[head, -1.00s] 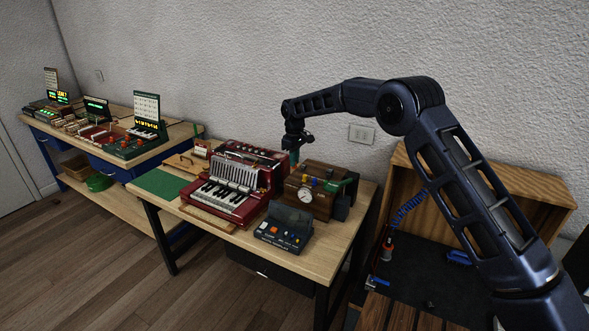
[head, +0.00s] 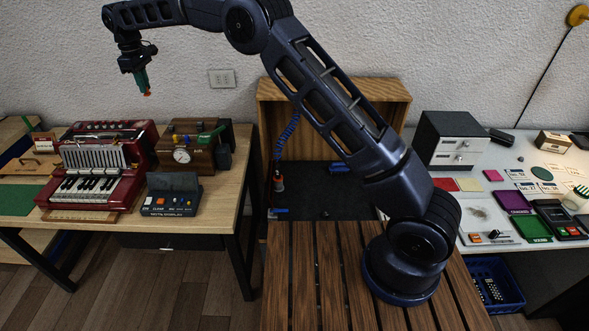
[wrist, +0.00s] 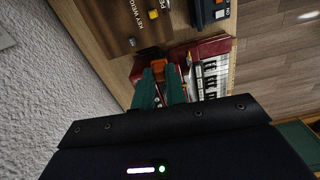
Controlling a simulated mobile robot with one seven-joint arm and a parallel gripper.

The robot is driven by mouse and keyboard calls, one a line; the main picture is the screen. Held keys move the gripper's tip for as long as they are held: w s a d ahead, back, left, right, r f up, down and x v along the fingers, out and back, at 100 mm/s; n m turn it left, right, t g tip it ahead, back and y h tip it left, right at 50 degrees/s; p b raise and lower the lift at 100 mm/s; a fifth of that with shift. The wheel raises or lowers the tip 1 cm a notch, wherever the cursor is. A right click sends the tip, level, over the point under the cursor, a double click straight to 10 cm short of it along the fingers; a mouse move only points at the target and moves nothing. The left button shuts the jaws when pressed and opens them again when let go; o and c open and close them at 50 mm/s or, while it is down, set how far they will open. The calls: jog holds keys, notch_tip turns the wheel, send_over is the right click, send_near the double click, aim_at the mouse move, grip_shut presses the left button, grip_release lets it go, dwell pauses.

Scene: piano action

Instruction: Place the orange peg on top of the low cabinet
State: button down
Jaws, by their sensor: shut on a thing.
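My gripper (head: 141,80) has teal fingers and is shut on the orange peg (head: 147,94). It holds the peg in the air above the left table, over the gap between the red accordion and the wooden box with a dial. In the wrist view the peg (wrist: 158,68) shows as an orange piece between the teal fingertips (wrist: 160,83); the rest of it is hidden by the fingers. I cannot tell for certain which piece is the low cabinet. A wooden, open-fronted cabinet (head: 395,92) stands against the wall behind my arm.
The red accordion (head: 95,165), wooden box with a dial (head: 190,140) and dark button console (head: 172,195) crowd the left table (head: 228,190). A black unit with white drawers (head: 455,145) stands on the right table, with colored cards around it. A blue crate (head: 490,285) sits below.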

notch_tip(320, 180, up, 5)
jog(key=shift+r, duration=0.1)
jog(key=w+d+r+m, duration=0.1)
jog(key=w+d+m, duration=0.35)
jog(key=d, duration=0.85)
jog(key=w+d+r+m, duration=0.1)
jog(key=w+d, duration=0.6)
jog(key=d, duration=0.6)
jog(key=w+d+r+m, duration=0.15)
jog(key=w+d, duration=0.45)
jog(key=d, duration=0.8)
jog(key=s+d+f+m, duration=0.1)
jog(key=s+d+m, duration=0.25)
jog(key=d, duration=1.05)
jog(key=s+d+f+m, duration=0.1)
jog(key=s+d+m, duration=0.3)
jog(key=d, duration=0.9)
jog(key=s+d+f+m, duration=0.25)
jog(key=s+d, duration=0.25)
jog(key=d, duration=0.9)
jog(key=f, duration=6.3)
jog(key=shift+s+a, duration=0.15)
jog(key=shift+s, duration=0.1)
jog(key=shift+f, duration=0.2)
